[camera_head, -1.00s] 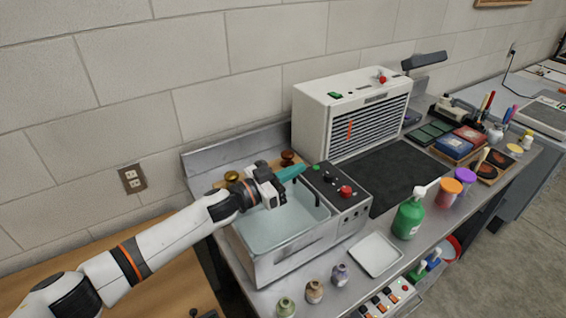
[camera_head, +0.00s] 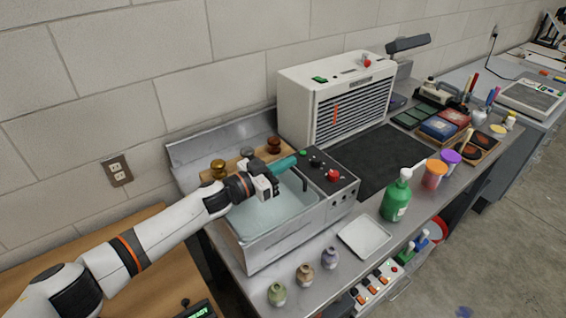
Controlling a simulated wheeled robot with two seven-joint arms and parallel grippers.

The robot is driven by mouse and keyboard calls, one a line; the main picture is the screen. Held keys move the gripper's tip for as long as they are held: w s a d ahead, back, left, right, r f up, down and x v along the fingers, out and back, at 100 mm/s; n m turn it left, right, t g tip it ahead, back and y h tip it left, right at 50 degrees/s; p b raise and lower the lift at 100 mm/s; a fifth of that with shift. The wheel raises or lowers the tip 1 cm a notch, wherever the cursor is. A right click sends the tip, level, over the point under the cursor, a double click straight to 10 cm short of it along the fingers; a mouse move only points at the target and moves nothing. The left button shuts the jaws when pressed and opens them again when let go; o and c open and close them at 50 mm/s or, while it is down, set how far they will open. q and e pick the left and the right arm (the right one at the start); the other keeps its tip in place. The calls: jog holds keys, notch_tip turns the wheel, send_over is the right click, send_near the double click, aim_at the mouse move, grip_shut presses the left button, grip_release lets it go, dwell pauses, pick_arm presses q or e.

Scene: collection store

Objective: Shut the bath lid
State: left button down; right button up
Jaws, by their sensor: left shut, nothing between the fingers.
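The bath is a metal tank (camera_head: 275,243) holding pale bluish water, and its top is open. A control box with a red knob forms its right end. A grey metal panel (camera_head: 215,143) stands up behind the bath; I cannot tell whether it is the lid or a back plate of the bench. My left gripper (camera_head: 285,163) reaches over the bath's back part near the control box. The gripper hides part of the bath's rear rim. My right gripper is out of view.
Brass, grey and brown knobbed pieces (camera_head: 218,168) stand on wood behind the bath. Small jars (camera_head: 304,274), a white tray (camera_head: 364,237) and a green pump bottle (camera_head: 396,196) stand in front and right. A white louvred unit (camera_head: 335,100) stands behind right.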

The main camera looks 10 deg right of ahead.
pick_arm(q)
jog(key=s+a+r+p, duration=0.2)
jog(key=s+a+r, duration=0.1)
jog(key=a+r, duration=0.5)
jog(key=shift+s+a+r, duration=0.25)
jog(key=shift+r, duration=0.4)
